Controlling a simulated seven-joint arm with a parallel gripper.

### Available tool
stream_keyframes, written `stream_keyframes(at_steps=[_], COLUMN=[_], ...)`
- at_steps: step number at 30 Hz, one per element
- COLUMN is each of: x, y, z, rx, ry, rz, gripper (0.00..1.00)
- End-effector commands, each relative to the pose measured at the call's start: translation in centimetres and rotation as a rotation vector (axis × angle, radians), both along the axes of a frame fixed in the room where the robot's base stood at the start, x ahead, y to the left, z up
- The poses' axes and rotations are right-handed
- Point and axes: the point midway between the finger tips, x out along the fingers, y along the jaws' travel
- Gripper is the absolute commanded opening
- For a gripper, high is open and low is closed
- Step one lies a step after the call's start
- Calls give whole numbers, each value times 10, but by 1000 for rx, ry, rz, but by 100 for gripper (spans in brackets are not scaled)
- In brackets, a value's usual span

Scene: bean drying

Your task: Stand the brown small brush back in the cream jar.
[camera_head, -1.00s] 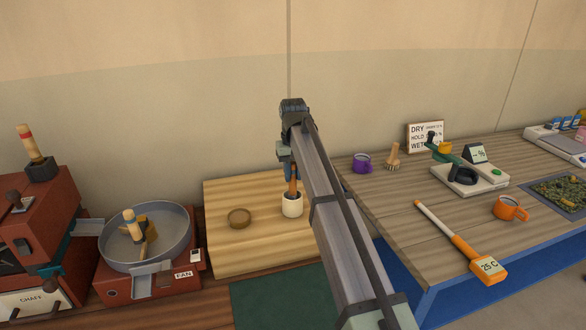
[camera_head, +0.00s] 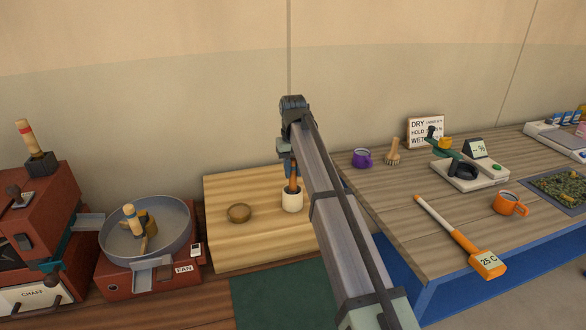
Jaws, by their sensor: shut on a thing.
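The cream jar (camera_head: 292,203) stands upright on the pale wooden board. The brown small brush (camera_head: 293,180) is upright with its lower end inside the jar's mouth; whether it touches the bottom is hidden. My gripper (camera_head: 291,167) is above the jar, shut on the upper part of the brush. My arm covers part of the gripper, so its fingertips show only partly.
A red fan machine with a round pan (camera_head: 172,255) is farther left. A purple mug (camera_head: 361,158) and a light wooden brush (camera_head: 393,152) stand on the right-hand table.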

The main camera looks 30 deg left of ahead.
Motion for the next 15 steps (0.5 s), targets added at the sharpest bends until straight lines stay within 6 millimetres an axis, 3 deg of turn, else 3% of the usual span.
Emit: stream_keyframes(at_steps=[15], x=[0], y=[0], z=[-8], rx=[0], ry=[0], rz=[0], gripper=[0])
